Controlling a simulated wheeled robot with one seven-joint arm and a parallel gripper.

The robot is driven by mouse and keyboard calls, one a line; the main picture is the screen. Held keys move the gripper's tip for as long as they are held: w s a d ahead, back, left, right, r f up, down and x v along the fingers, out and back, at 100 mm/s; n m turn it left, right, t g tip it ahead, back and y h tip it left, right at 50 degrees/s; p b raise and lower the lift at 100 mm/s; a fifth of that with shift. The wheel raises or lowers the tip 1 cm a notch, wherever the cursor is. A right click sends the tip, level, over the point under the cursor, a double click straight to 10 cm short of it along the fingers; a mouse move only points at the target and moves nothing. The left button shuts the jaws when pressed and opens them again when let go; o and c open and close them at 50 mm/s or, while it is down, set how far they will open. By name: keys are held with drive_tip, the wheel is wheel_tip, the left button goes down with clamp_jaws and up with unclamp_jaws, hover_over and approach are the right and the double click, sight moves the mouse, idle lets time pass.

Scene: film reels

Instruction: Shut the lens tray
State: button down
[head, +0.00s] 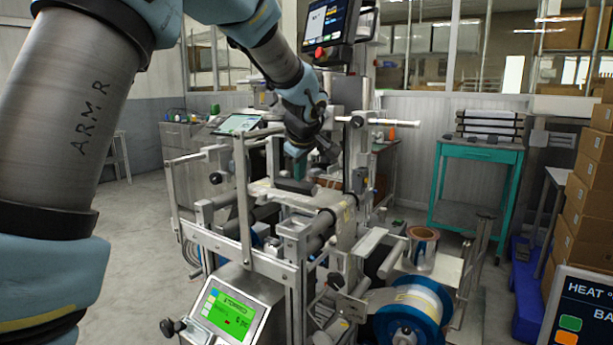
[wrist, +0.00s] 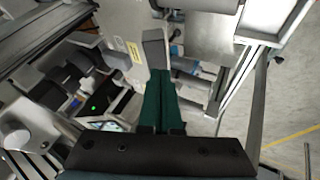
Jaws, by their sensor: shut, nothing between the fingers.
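My gripper (wrist: 160,76) shows in the wrist view as two dark green fingers lying side by side, shut and empty. Beyond their tips is a grey block (wrist: 153,48) on a pale metal plate; I cannot tell whether they touch. In the head view my gripper (head: 328,154) hangs over the middle of the metal reel machine (head: 292,240), partly hidden by my wrist. I cannot make out for certain which part is the lens tray, or whether it is open.
A green-lit display (head: 229,315) sits at the machine's front. A blue-rimmed reel (head: 408,310) is at its lower right. Metal bars and rollers crowd around my gripper. A teal cart (head: 478,152) and stacked cartons (head: 585,215) stand at right. Grey floor is open at left.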

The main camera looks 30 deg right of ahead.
drive_tip(key=b+v, duration=0.1)
drive_tip(key=v, duration=0.8)
drive_tip(key=shift+r, duration=0.2)
drive_tip(key=shift+s, duration=0.1)
